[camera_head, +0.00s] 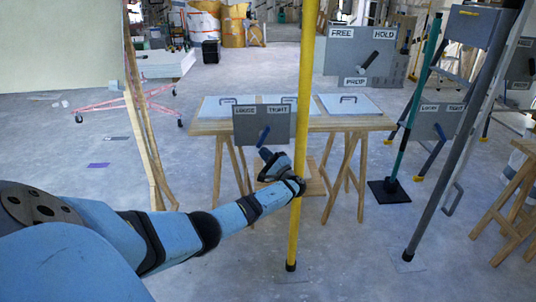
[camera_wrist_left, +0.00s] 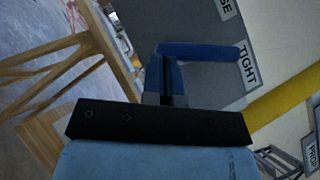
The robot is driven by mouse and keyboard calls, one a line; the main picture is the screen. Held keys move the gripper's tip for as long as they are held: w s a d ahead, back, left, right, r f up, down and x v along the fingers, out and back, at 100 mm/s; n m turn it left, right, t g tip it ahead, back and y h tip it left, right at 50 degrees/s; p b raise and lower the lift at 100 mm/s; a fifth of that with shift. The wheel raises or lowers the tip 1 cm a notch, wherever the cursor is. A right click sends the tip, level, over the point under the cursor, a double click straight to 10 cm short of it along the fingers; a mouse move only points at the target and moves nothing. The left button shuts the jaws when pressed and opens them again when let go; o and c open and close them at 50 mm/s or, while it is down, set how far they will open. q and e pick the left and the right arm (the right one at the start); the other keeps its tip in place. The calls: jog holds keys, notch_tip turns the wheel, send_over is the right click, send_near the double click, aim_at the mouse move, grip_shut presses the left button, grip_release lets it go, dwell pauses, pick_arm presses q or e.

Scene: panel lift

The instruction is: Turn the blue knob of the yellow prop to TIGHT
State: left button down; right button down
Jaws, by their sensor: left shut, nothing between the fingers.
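The yellow prop (camera_head: 304,90) stands upright as a tall pole, with a grey panel (camera_head: 247,124) labelled LOOSE on its left and TIGHT on its right. The blue knob (camera_head: 264,135) is a short lever on this panel, its upper end leaning a little right, between the labels. My left gripper (camera_head: 263,152) is shut and empty, just below the knob. In the left wrist view the left gripper's fingers (camera_wrist_left: 167,78) are close against the blue knob (camera_wrist_left: 205,51); I cannot tell whether they touch. The TIGHT label (camera_wrist_left: 247,68) shows there too. My right gripper is out of view.
A wooden trestle table (camera_head: 345,123) with panels on it stands behind the prop. A FREE/HOLD panel (camera_head: 361,52) and a teal prop (camera_head: 410,110) are to the right. A grey prop (camera_head: 455,140) stands nearer at right. The floor at front centre is clear.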

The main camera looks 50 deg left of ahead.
pick_arm(q)
jog(key=shift+s+a+m+t+y, duration=0.25)
jog(key=shift+m+t+y, duration=0.3)
jog(key=shift+m, duration=0.45)
jog(key=shift+f, duration=0.15)
